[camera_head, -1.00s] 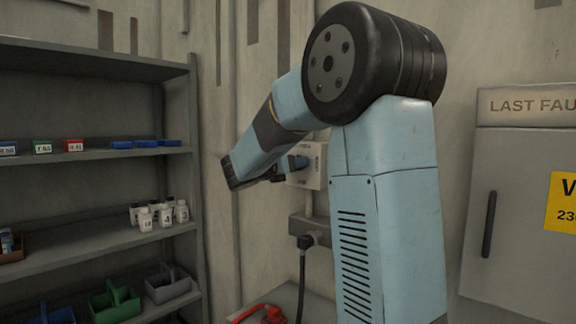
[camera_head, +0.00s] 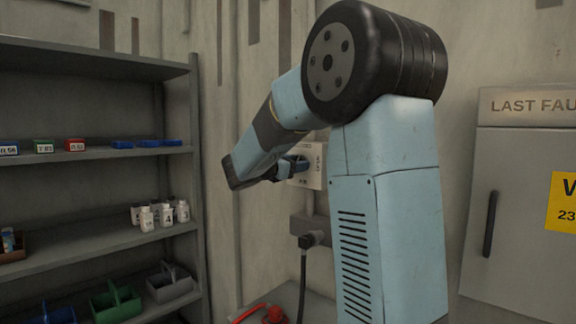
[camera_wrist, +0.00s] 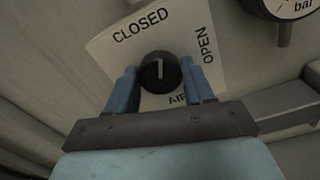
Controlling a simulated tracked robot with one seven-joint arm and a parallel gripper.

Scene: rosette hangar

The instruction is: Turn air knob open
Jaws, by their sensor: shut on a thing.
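The air knob (camera_wrist: 159,73) is a round black knob with a white pointer line, on a pale plate (camera_wrist: 107,50) marked CLOSED, OPEN and AIR. In the wrist view the pointer stands straight up, between CLOSED at upper left and OPEN at right, nearer to CLOSED. My gripper (camera_wrist: 158,78) is shut on the knob, one blue finger on each side. In the head view the plate (camera_head: 314,165) is on the wall, and my gripper (camera_head: 294,166) reaches it from the left. The knob is hidden there behind my gripper.
A pressure gauge (camera_wrist: 284,8) marked bar sits at upper right in the wrist view. A grey socket box with a black plug (camera_head: 307,240) is below the plate. A shelf rack (camera_head: 95,65) stands at left, a grey cabinet (camera_head: 520,215) at right.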

